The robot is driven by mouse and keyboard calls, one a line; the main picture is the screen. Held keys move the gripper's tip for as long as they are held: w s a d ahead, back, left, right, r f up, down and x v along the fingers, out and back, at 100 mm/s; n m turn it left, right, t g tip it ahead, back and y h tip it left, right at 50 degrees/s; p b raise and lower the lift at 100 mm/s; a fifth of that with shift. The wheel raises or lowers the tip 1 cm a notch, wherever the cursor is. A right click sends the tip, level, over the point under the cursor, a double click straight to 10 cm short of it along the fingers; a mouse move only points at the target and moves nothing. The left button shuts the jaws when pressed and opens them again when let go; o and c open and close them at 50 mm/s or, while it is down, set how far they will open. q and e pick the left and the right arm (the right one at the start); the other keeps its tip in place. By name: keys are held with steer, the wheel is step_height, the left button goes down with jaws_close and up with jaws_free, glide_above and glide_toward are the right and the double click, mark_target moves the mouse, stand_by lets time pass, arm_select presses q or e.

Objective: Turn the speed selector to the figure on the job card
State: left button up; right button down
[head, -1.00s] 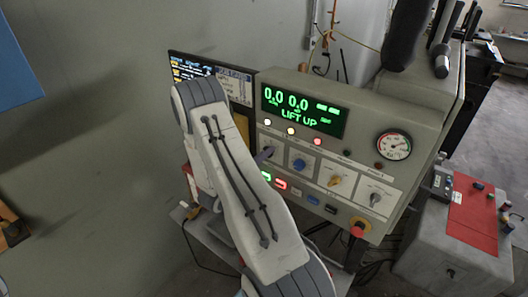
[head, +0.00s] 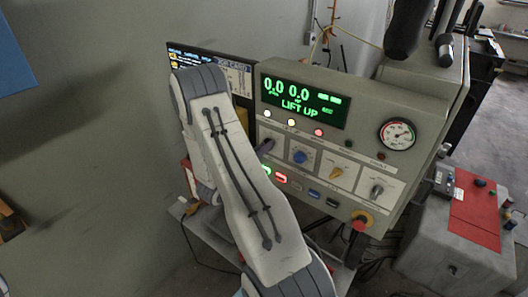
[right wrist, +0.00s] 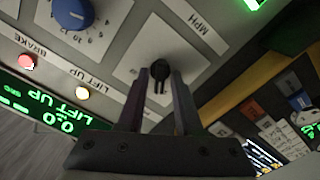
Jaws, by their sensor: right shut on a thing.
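The speed selector is a small black knob (right wrist: 159,70) on a pale plate beside an MPH label, seen in the right wrist view. My right gripper (right wrist: 158,92) is shut on this knob, with one finger on each side of it. In the head view the right gripper (head: 265,146) is at the left end of the panel's knob row and covers the selector there. The job card (head: 238,78) is a pale sheet on or beside the monitor, partly behind my arm. Its figure is too small to read. My left gripper is out of view.
The grey console has a green display (head: 303,101) reading 0.0 0.0 and LIFT UP. A blue knob (head: 300,156), a yellow knob (head: 336,173) and a grey knob (head: 377,190) stand right of the gripper. A red emergency button (head: 361,220) is below them.

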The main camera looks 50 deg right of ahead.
steer(key=shift+s+f+m+b, duration=0.1)
steer(key=shift+s+m+b, duration=0.05)
steer(key=shift+m+b, duration=4.35)
steer(key=shift+s+m+b, duration=0.1)
steer(key=shift+m+b, duration=3.3)
steer(key=shift+b, duration=2.2)
steer(key=c, duration=0.9)
jaws_free()
steer(key=a, duration=0.3)
steer(key=a+b, duration=0.1)
steer(key=a, duration=0.3)
steer(key=s+a+b, duration=0.1)
steer(key=a, duration=0.2)
steer(key=shift+a, duration=0.25)
